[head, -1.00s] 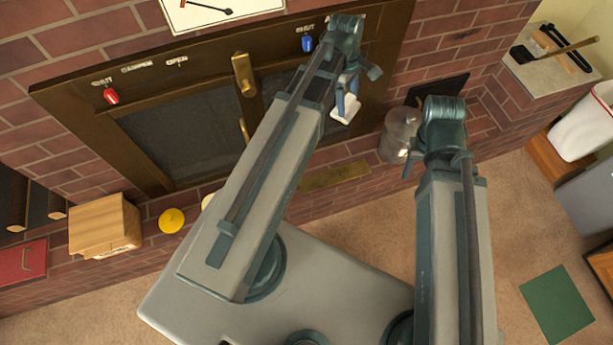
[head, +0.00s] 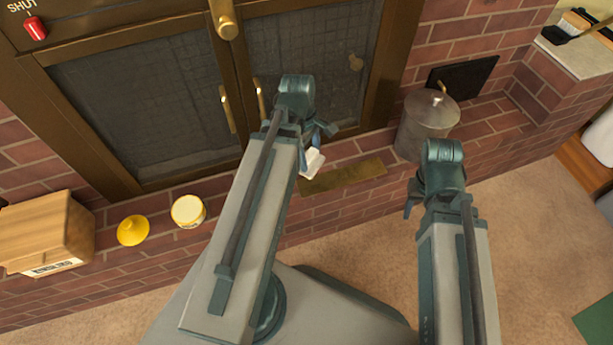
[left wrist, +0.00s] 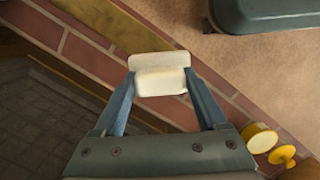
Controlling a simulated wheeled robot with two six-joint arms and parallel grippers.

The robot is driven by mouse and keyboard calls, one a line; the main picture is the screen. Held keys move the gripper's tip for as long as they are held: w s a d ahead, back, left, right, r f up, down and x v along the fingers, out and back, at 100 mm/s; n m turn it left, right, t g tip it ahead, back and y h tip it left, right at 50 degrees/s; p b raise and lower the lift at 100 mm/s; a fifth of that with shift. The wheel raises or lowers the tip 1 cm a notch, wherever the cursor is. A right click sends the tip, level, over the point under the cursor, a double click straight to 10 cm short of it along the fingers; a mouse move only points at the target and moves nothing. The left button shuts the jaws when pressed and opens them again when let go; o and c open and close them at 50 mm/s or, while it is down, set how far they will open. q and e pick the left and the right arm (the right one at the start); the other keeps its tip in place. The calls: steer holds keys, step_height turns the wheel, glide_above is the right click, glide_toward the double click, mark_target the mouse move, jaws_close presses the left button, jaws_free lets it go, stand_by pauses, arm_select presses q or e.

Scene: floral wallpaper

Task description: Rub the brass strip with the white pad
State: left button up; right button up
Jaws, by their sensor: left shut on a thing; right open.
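The brass strip (head: 343,176) lies flat along the brick hearth below the fireplace doors. It also shows in the left wrist view (left wrist: 73,75). My left gripper (head: 316,150) is shut on the white pad (head: 312,163) and holds it by the left end of the strip. In the left wrist view the pad (left wrist: 160,75) sits between both fingertips. I cannot tell whether it touches the strip or the brick. My right gripper (head: 412,199) is open and empty, right of the strip, with its fingers partly hidden.
A metal lidded canister (head: 427,122) stands right of the strip. A yellow lid (head: 133,230), an open yellow tin (head: 188,211) and a wooden box (head: 45,232) sit to the left.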

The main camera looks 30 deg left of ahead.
arm_select(q)
steer(key=shift+s+a+f+b, duration=0.15)
steer(key=shift+f+b, duration=0.15)
steer(key=shift+f, duration=0.2)
steer(key=shift+s+f+b, duration=0.2)
steer(key=shift+f+b, duration=0.05)
steer(key=shift+f, duration=0.25)
steer(key=shift+s+a+f+b, duration=0.15)
steer(key=shift+f+b, duration=0.15)
steer(key=shift+f, duration=0.2)
arm_select(e)
steer(key=shift+f, duration=1.5)
